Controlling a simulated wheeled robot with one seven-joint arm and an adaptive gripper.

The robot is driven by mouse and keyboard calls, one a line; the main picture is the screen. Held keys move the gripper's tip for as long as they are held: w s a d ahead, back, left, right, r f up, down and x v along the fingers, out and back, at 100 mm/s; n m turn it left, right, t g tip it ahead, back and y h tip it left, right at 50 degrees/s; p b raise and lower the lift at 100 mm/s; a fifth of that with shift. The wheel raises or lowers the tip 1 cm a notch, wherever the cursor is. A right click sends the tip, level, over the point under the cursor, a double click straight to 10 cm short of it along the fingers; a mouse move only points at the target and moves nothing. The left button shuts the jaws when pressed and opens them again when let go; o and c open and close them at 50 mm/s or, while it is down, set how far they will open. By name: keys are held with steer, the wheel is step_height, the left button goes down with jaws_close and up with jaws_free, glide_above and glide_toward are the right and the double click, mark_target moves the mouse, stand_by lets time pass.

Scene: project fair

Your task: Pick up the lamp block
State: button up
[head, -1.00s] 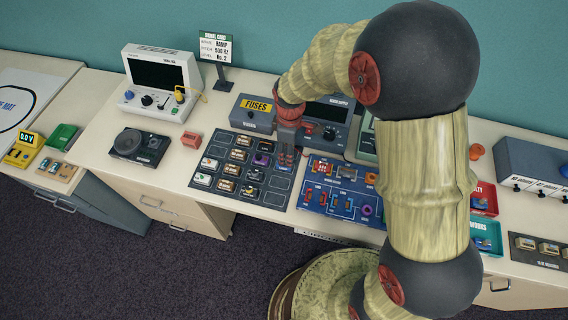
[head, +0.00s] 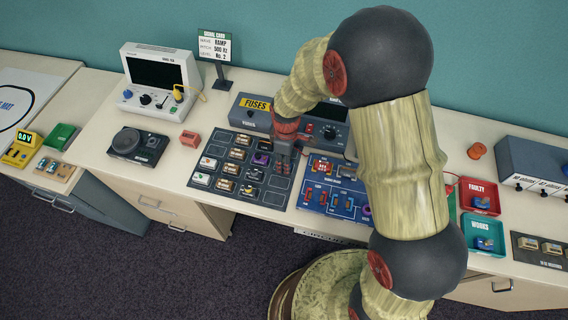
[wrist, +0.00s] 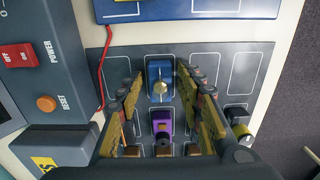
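The lamp block (wrist: 160,86) is a blue block with a pale bulb-like top, sitting in a slot of the dark parts tray (wrist: 208,60) in the wrist view. My gripper (wrist: 160,78) is open, with one finger on each side of the lamp block and a visible gap to both. It holds nothing. In the head view my gripper (head: 284,158) is low over the right part of the parts tray (head: 276,197) and largely hides the lamp block there. A purple block (wrist: 163,128) sits in the neighbouring slot, nearer my palm.
A blue circuit board (head: 330,203) lies right of the parts tray. The grey fuse box (head: 246,119) stands behind it. A red wire (wrist: 101,72) runs close to my finger.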

jaws_close()
stand_by(0.5)
